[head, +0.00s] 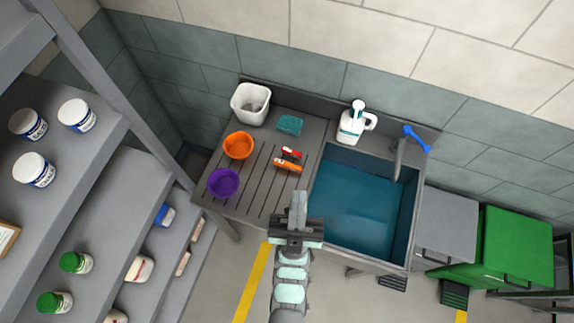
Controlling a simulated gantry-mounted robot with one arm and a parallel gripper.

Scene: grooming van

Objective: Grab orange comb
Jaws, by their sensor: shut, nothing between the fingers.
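A small orange item (287,164), which looks like the orange comb, lies on the grey slatted drainboard (262,190) left of the sink; its teeth are too small to make out. A red item (291,153) lies just behind it, close by. My gripper (299,196) is shut and empty. In the picture it is just below the orange item, near the drainboard's right side by the sink edge. It appears apart from the orange item; its height above the board is hard to tell.
An orange bowl (238,145), purple bowl (223,182), white bin (250,103) and teal cloth (290,125) are on the drainboard. The water-filled sink (362,212) is right, with a white jug (352,124) and faucet (398,158) behind. Shelves of jars stand left.

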